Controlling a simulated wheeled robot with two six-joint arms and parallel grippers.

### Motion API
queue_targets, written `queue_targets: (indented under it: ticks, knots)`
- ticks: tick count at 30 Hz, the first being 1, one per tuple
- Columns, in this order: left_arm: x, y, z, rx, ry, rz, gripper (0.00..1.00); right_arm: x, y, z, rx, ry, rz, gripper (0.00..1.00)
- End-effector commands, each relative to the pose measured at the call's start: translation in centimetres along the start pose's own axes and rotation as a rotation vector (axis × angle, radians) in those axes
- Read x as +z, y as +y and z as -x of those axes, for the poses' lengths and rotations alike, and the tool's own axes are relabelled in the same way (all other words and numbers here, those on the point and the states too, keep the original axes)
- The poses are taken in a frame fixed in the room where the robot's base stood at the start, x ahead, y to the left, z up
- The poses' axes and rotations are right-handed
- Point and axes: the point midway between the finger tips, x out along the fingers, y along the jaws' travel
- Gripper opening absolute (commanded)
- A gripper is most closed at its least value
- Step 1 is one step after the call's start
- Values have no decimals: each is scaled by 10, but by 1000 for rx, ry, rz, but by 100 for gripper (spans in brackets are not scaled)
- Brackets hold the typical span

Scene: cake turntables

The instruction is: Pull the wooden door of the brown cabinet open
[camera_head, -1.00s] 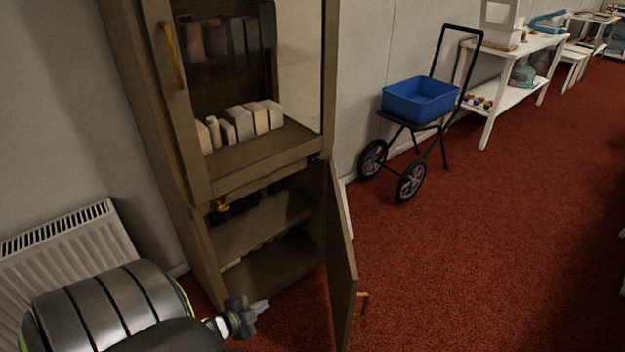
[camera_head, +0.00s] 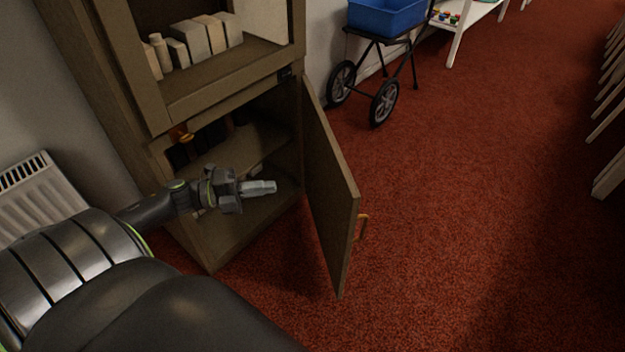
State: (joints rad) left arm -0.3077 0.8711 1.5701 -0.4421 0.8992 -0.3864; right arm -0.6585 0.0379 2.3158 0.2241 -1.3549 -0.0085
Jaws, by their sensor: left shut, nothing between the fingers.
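The brown cabinet (camera_head: 143,94) stands at the left, with an upper glass-fronted part and a lower compartment. Its lower wooden door (camera_head: 328,195) stands wide open, hinged at the right and swung out toward me. A small orange-brown handle (camera_head: 363,228) shows on the door's outer face, on the right. My left gripper (camera_head: 272,187) is shut and empty in front of the open lower compartment, left of the door's inner face, apparently apart from it. My right gripper is not in view.
A black trolley with a blue bin (camera_head: 385,16) stands behind the cabinet along the wall. A white radiator (camera_head: 38,195) is at the left. White slatted furniture (camera_head: 611,165) lines the right edge. The red carpet right of the door is clear.

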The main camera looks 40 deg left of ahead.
Motion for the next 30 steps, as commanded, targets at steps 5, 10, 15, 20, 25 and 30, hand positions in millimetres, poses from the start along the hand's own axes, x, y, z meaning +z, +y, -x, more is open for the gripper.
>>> queue_targets:
  ticks: [5,10,15,20,25,30]
  knots:
    - [0,0,-39,-8,-1,-1,0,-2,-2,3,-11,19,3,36]
    - [0,0,-73,-7,-1,-1,0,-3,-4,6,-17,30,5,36]
    - [1,-1,-99,-6,-3,1,0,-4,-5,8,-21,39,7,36]
    - [1,0,-114,-3,-3,1,0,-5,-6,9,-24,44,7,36]
    - [1,0,-118,-2,-3,3,0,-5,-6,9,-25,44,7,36]
    - [1,0,-118,-1,-4,3,0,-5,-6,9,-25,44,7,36]
